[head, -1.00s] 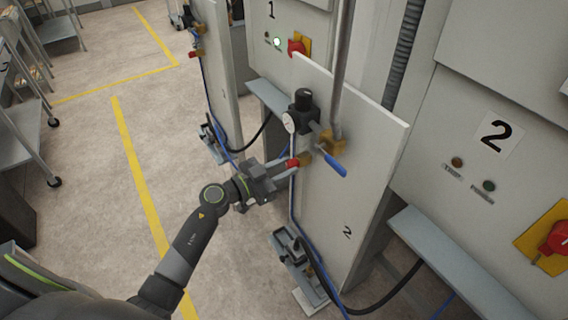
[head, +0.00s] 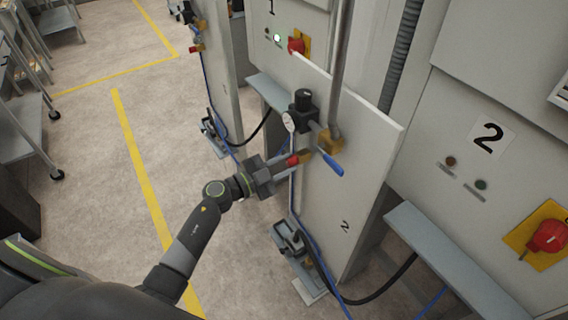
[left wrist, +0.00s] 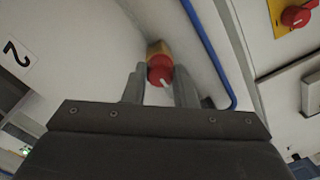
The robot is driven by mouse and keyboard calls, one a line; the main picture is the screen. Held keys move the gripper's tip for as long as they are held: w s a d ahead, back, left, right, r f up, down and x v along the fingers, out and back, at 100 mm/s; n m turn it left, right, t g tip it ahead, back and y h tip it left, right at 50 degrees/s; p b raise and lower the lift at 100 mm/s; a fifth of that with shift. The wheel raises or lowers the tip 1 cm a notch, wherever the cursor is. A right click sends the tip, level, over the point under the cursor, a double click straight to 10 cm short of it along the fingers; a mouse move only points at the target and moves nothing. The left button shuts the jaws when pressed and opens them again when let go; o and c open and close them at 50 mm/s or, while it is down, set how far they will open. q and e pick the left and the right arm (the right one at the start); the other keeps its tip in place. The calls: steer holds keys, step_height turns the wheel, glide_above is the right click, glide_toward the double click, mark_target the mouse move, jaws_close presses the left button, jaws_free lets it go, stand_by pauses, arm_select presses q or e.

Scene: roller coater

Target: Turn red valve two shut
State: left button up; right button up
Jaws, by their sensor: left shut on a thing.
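Red valve two (head: 293,160) is a small red knob on a brass body (head: 305,156), on the panel marked 2 (head: 345,190). In the left wrist view the red knob (left wrist: 160,70) shows a white mark and sits between the two fingers. My left gripper (head: 288,163) is shut on the red knob, with a finger on each side of it. The gripper hides part of the knob in the head view. My right gripper is not in view.
A blue-handled lever (head: 331,166) sticks out just right of the knob, below a pressure gauge (head: 289,122). A blue hose runs down the panel's edge. A foot pedal (head: 290,240) stands on the floor below. The floor to the left is open.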

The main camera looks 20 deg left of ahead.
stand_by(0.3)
arm_select(q)
steer(key=o, duration=1)
steer(key=shift+s+a, duration=0.1)
steer(key=shift+s, duration=0.05)
steer(key=b+v, duration=0.5)
steer(key=v, duration=1.2)
